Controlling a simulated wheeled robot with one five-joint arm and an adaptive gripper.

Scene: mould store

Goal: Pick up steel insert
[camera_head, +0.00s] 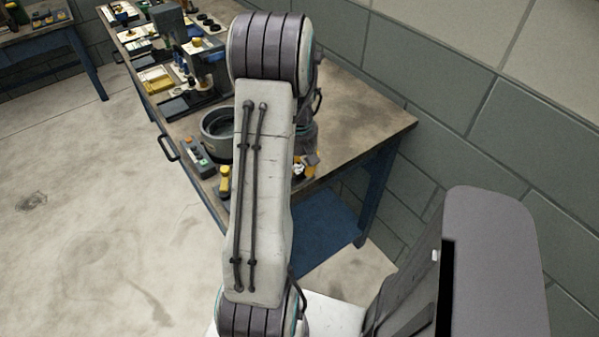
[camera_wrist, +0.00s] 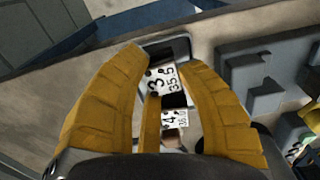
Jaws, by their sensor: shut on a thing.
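In the wrist view my gripper (camera_wrist: 163,58) has its two yellow fingers on either side of a small grey metal piece, which I take to be the steel insert (camera_wrist: 178,46). The fingers are shut on it. A white label with black figures shows at the piece, and a second white label (camera_wrist: 173,119) shows nearer the palm. I cannot tell whether the second label belongs to the same piece or whether the piece touches the bench. In the head view my arm hides most of the gripper; a bit of yellow (camera_head: 312,158) shows past its right side.
The workbench (camera_head: 365,118) runs along the block wall, bare at its near right. A round grey pot (camera_head: 217,126) and a control box with buttons (camera_head: 197,157) stand left of my arm. Several tools and trays crowd the far end. A grey stepped block (camera_wrist: 265,75) is right of the gripper.

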